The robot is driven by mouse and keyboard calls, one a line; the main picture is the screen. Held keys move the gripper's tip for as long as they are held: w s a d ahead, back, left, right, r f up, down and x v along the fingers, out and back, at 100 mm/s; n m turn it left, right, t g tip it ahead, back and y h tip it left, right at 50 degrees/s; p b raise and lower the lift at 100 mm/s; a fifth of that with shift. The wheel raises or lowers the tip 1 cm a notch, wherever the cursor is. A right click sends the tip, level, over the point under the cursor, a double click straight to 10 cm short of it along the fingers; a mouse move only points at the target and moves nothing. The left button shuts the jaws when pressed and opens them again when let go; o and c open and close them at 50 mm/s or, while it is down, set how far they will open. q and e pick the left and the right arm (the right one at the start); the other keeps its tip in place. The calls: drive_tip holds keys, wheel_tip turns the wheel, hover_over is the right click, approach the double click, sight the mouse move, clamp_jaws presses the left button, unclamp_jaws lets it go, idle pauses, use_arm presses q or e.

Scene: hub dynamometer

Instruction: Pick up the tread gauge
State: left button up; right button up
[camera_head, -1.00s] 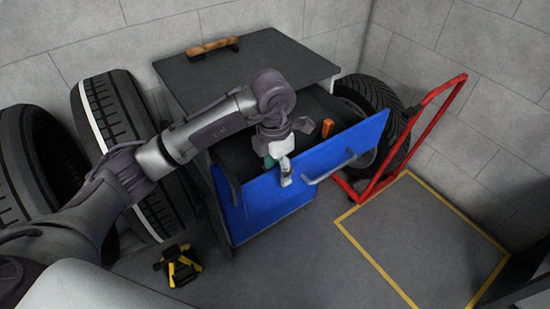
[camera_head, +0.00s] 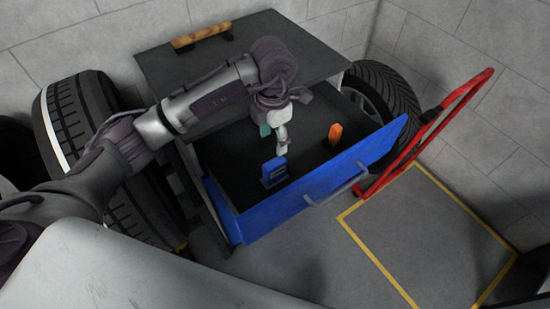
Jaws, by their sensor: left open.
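An open drawer (camera_head: 240,219) with a blue front sticks out of the dark cabinet (camera_head: 345,68). Inside its black tray are a small upright blue device (camera_head: 274,172) and a small upright orange object (camera_head: 334,134). I cannot tell for sure which of them is the tread gauge. My left gripper (camera_head: 274,142) is open and empty, over the drawer. In the picture it is just above the blue device and left of the orange object, apart from both. My right gripper is not in view.
A wooden-handled object (camera_head: 201,36) lies on the cabinet top. Tyres stand at the left (camera_head: 85,112) and behind the drawer at the right (camera_head: 385,100). A red tubular frame (camera_head: 440,125) stands by a yellow-outlined floor area (camera_head: 425,235). The drawer's front wall and handle (camera_head: 338,190) border the tray.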

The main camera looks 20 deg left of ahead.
sight(275, 163)
use_arm(q)
drive_tip(key=f, duration=0.4)
drive_tip(key=s+f, duration=0.1)
drive_tip(key=f, duration=0.1)
drive_tip(key=shift+d+f+p, duration=0.15)
drive_tip(key=shift+f+p, duration=0.25)
drive_tip(key=shift+f, duration=0.55)
drive_tip(key=f, duration=0.3)
drive_tip(key=f+p, duration=0.1)
drive_tip(key=shift+w+f, duration=0.15)
drive_tip(key=shift+w, duration=0.15)
drive_tip(key=shift+f, duration=0.2)
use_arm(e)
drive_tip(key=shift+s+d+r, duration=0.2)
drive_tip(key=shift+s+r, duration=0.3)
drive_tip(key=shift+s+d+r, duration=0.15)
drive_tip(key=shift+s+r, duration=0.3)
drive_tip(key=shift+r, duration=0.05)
use_arm(q)
drive_tip(key=shift+c, duration=0.8)
clamp_jaws()
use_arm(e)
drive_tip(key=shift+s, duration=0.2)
